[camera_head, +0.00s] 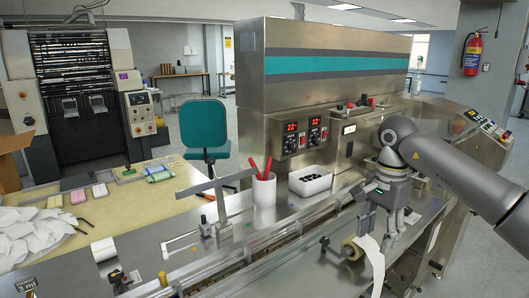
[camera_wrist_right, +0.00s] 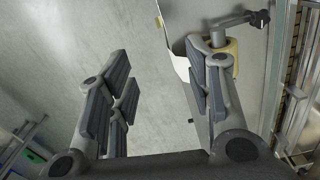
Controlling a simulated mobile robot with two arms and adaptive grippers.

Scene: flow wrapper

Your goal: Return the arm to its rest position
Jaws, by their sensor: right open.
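My right arm comes in from the right edge of the head view. My right gripper (camera_head: 379,226) points down over the front edge of the steel machine, close beside a small roll (camera_head: 351,249) with a white strip of film (camera_head: 374,266) hanging from it. In the wrist view the right gripper (camera_wrist_right: 160,92) has its fingers well apart with nothing between them but the grey floor behind. The yellowish roll (camera_wrist_right: 233,55) shows there just past the right-hand finger, which partly covers it. I cannot tell whether finger and roll touch. My left gripper is not in view.
A white cup with red-handled tools (camera_head: 264,190) and a white bin of dark pieces (camera_head: 310,181) stand on the machine (camera_head: 330,70). A table with white packets (camera_head: 30,232) is at left. A teal chair (camera_head: 204,125) stands behind. Open floor lies at lower right.

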